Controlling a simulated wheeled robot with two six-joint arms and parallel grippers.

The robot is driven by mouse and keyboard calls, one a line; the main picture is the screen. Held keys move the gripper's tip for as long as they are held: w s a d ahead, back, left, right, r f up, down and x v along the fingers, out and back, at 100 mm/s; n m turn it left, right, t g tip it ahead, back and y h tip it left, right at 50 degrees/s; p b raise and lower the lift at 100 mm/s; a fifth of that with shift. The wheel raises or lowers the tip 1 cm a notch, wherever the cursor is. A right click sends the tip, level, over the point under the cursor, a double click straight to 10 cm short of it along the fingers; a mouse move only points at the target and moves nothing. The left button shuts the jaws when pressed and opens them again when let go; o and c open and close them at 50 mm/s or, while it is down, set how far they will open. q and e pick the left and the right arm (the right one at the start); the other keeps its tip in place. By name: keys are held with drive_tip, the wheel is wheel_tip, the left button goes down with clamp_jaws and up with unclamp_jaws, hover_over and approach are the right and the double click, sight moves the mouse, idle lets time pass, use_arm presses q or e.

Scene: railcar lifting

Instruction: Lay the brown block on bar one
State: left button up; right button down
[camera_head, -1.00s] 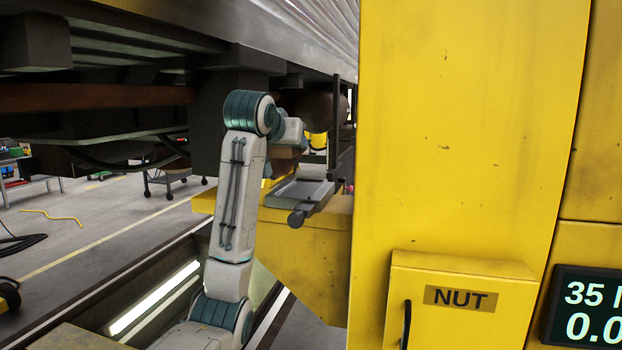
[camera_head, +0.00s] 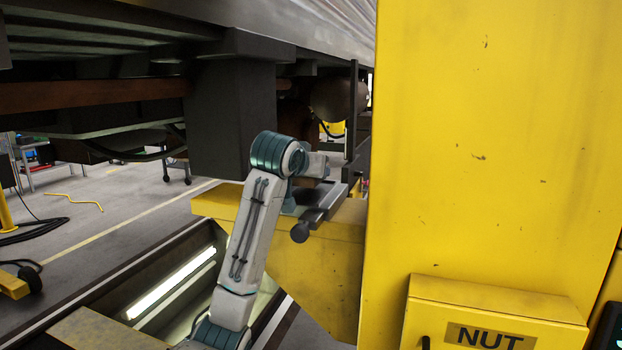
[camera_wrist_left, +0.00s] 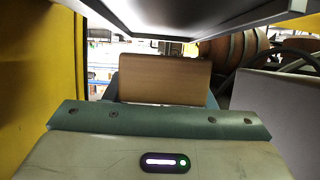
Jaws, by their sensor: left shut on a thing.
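The brown block (camera_wrist_left: 160,74) is in the left wrist view, held between the teal fingers of my left gripper (camera_wrist_left: 166,97), which is shut on it. In the head view the block and the fingers are hidden behind my wrist and forearm. A dark grey metal bar with a round knob end (camera_head: 318,212) lies on the yellow bracket (camera_head: 285,250), just right of and below my left wrist. I see no label marking it as bar one. I cannot tell whether the block touches anything. My right gripper is out of view.
A tall yellow post (camera_head: 480,150) with a NUT box (camera_head: 490,315) stands close on the right. The railcar's dark underside (camera_head: 120,60) hangs above, with a thick dark block (camera_head: 232,115) reaching down beside my wrist. A lit pit (camera_head: 170,280) lies below.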

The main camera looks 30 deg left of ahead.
sight(303, 178)
use_arm(q)
drive_tip(key=shift+s+d+f+p, duration=0.1)
drive_tip(key=shift+s+f+p, duration=0.1)
drive_tip(key=shift+f, duration=0.25)
drive_tip(key=shift+s+d+f+p, duration=0.1)
drive_tip(key=shift+s+f+p, duration=0.05)
drive_tip(key=shift+f, duration=0.25)
drive_tip(key=shift+s+a+f, duration=0.1)
drive_tip(key=shift+f, duration=0.2)
drive_tip(key=shift+w+f, duration=0.15)
drive_tip(key=shift+w, duration=0.05)
drive_tip(key=o, duration=1.1)
drive_tip(key=shift+o, duration=0.2)
drive_tip(key=shift+s, duration=0.35)
drive_tip(key=b+v, duration=0.4)
drive_tip(key=v, duration=0.6)
drive_tip(key=shift+v, duration=0.75)
